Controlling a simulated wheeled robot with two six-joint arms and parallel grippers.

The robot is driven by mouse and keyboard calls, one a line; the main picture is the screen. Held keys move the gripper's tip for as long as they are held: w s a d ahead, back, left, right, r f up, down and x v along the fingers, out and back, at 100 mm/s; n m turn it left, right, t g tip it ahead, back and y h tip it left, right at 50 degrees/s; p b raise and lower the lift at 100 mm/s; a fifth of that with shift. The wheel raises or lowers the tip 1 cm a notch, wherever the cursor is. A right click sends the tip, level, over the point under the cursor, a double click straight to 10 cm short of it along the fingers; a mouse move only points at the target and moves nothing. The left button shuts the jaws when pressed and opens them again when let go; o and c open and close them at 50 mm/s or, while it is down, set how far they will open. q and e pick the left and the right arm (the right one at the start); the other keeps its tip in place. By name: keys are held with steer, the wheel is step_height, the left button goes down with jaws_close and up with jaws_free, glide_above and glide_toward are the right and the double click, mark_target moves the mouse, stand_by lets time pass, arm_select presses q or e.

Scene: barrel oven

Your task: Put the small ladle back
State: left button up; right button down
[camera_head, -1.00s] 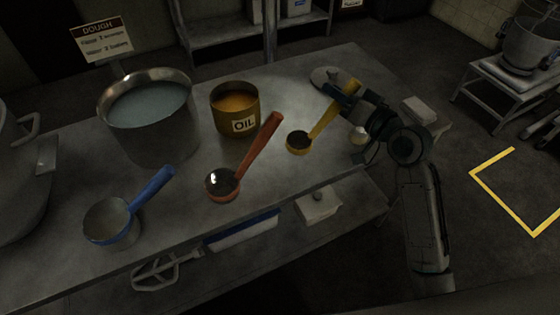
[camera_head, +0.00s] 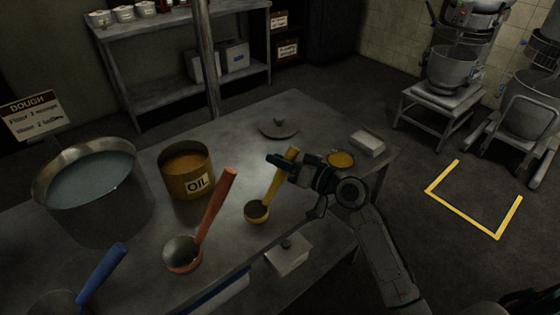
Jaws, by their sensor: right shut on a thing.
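The small ladle (camera_head: 257,211) has a yellow handle and a small round cup. My right gripper (camera_head: 285,164) is shut on its handle near the upper end. The cup is low over the table, to the right of the red ladle; I cannot tell whether it touches the surface. The red ladle (camera_head: 184,253) and the blue-handled ladle (camera_head: 100,273) stand on the metal table (camera_head: 232,140) to the left. A yellow oil pot (camera_head: 187,183), labelled OIL, stands behind them. My left gripper is not in view.
A big pot of water (camera_head: 85,180) stands at the table's left beside a dough sign (camera_head: 38,115). A lid (camera_head: 279,128), a small yellow-filled container (camera_head: 341,160) and a pale block (camera_head: 367,143) lie near the far right. A yellow floor marking (camera_head: 470,209) is on the right.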

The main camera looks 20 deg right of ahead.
stand_by(0.3)
steer(key=c, duration=1.6)
jaws_free()
steer(key=o, duration=0.4)
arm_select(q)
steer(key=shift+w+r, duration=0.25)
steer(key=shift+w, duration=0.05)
arm_select(e)
steer(key=shift+r, duration=0.1)
steer(key=shift+s+d+f, duration=0.2)
steer(key=shift+s+d, duration=0.1)
steer(key=shift+s, duration=0.1)
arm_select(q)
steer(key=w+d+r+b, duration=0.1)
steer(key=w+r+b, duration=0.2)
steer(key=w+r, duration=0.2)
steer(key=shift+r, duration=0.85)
arm_select(e)
steer(key=shift+v, duration=5.5)
